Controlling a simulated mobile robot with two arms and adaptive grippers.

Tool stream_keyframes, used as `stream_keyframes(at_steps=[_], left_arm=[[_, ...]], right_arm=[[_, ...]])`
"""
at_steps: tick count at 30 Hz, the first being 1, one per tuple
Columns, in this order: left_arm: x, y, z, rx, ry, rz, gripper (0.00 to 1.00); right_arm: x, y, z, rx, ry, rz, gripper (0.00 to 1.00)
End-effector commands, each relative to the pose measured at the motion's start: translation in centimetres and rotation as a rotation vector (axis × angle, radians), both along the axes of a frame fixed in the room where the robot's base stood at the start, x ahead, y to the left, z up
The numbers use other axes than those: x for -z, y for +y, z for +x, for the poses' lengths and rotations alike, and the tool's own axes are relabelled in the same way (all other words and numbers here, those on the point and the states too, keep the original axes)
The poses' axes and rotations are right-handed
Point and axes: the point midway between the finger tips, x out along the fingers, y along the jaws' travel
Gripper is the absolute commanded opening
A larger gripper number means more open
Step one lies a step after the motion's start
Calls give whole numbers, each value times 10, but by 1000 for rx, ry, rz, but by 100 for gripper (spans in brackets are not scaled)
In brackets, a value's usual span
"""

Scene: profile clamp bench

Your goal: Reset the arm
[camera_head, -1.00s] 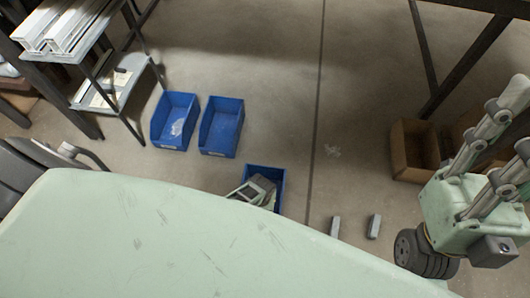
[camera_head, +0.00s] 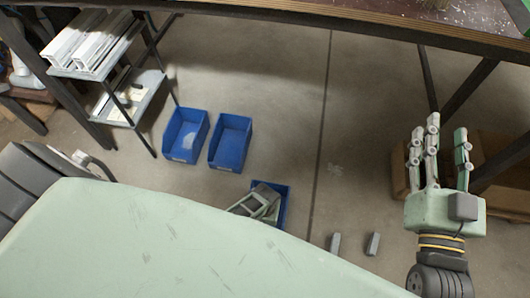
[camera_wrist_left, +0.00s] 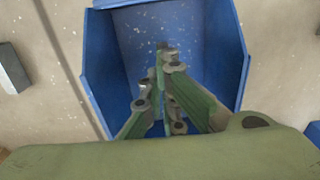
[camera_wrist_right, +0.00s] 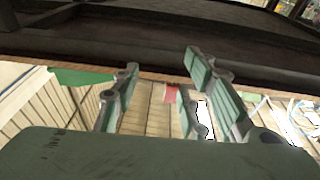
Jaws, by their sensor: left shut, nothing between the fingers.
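My right gripper (camera_head: 445,132) is at the right of the head view, fingers pointing up the picture. Its fingers stand apart with nothing between them; the right wrist view shows the same gap (camera_wrist_right: 161,62). My left gripper (camera_head: 262,200) is partly hidden behind my pale green body in the head view. It is over a small blue bin (camera_head: 284,210). In the left wrist view its fingers (camera_wrist_left: 166,55) meet at the tips and hold nothing, above the open blue bin (camera_wrist_left: 100,60).
Two blue bins (camera_head: 186,136) (camera_head: 231,143) stand on the floor beside a shelf rack (camera_head: 140,95) with pale profiles (camera_head: 88,42). Two small grey blocks (camera_head: 335,243) (camera_head: 373,243) lie on the floor. A bench edge (camera_head: 330,20) crosses the top. A cardboard box (camera_head: 398,175) is behind my right gripper.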

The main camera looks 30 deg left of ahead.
Motion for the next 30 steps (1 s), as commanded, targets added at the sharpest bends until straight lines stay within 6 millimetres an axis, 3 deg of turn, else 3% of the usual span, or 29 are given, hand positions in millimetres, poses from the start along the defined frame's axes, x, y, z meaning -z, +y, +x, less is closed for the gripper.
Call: stream_keyframes(at_steps=[10,15,22,26,30], left_arm=[[-20,0,0,0,1,0,0],[-22,0,0,0,1,0,0],[-23,0,1,1,-5,-1,0],[-34,3,18,18,-75,-4,0],[-74,7,58,72,-257,-11,0]], right_arm=[[63,-9,-2,19,309,-81,40],[75,-12,-5,23,365,-94,40],[77,-12,-6,23,373,-96,40],[77,-12,-6,23,372,-96,40],[77,-12,-5,23,372,-96,40]])
